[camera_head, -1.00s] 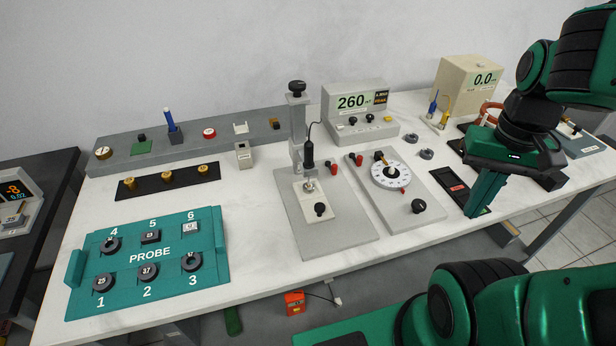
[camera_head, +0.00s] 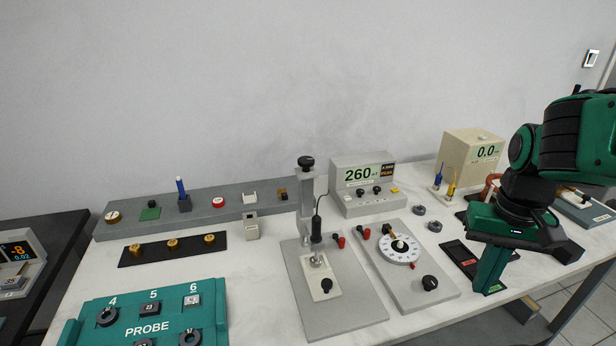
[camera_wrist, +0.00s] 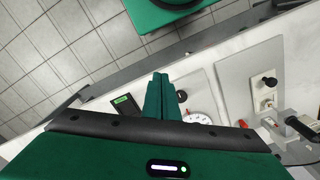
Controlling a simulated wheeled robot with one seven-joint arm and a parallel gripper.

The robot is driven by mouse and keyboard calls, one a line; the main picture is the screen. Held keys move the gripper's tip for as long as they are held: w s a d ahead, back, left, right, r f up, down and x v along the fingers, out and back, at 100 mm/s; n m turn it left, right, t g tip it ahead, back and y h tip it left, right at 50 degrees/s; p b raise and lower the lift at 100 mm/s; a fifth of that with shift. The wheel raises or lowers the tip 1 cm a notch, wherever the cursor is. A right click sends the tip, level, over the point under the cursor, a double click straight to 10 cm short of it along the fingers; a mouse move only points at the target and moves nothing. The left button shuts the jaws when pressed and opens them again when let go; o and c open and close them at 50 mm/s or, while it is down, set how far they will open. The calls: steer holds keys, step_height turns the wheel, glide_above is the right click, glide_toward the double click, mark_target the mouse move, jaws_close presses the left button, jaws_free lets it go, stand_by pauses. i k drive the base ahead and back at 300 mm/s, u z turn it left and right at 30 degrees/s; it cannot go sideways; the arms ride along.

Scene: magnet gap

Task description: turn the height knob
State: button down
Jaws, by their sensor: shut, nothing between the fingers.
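A grey stand on the table has a black knob (camera_head: 306,162) on top of its upright post (camera_head: 306,198). A second black knob (camera_head: 326,285) sits low on the stand's base plate (camera_head: 345,312); it also shows in the wrist view (camera_wrist: 268,80). A dark probe (camera_head: 316,228) with a cable hangs on the post. My gripper (camera_head: 487,288) is shut and empty, pointing down at the table's right front, well to the right of the stand. In the wrist view its fingers (camera_wrist: 158,85) are together. No knob is touched.
Right of the stand is a plate (camera_head: 418,290) with a white dial (camera_head: 399,249) and black knob (camera_head: 430,283). A meter (camera_head: 362,180) reading 260 stands behind. A black tray (camera_head: 457,255) lies beside my gripper. The teal PROBE box (camera_head: 128,312) is front left.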

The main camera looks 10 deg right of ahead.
mark_target(306, 163)
steer(key=u, duration=1.65)
steer(key=k, duration=1.1)
steer(key=z, duration=1.15)
steer(key=i, duration=0.55)
